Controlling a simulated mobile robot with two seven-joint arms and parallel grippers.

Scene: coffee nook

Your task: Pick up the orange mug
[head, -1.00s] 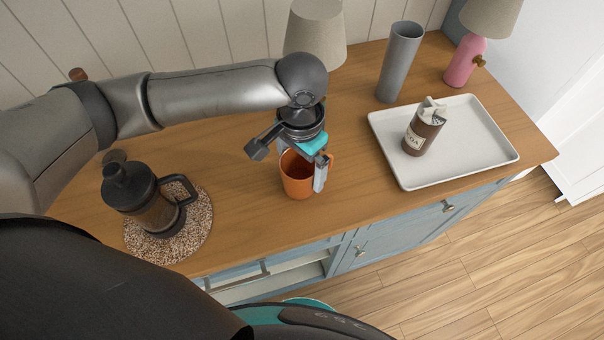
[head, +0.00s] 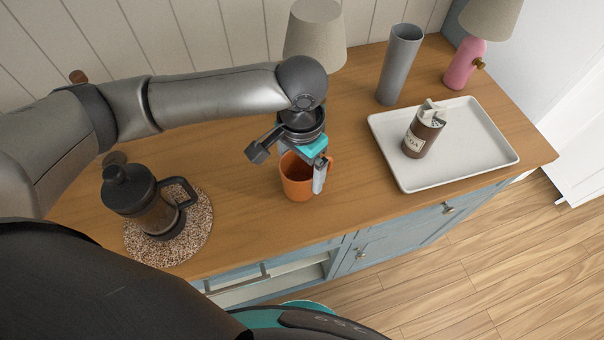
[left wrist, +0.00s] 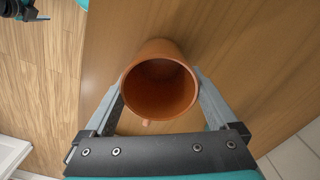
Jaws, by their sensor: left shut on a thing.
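The orange mug (head: 297,183) stands upright near the middle of the wooden counter in the head view. It also shows in the left wrist view (left wrist: 159,86), its open mouth facing the camera and looking empty. My left gripper (head: 305,172) reaches down over the mug from above. Its two fingers lie on opposite sides of the mug, and it is shut on it. In the left wrist view the fingers (left wrist: 160,88) flank the rim. I cannot tell whether the mug's base touches the counter.
A French press (head: 150,203) stands on a round speckled mat (head: 193,243) at the left. A white tray (head: 475,150) at the right holds a brown labelled canister (head: 421,138). A grey cylinder (head: 400,65), a lamp (head: 314,35) and a pink lamp (head: 463,65) stand behind.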

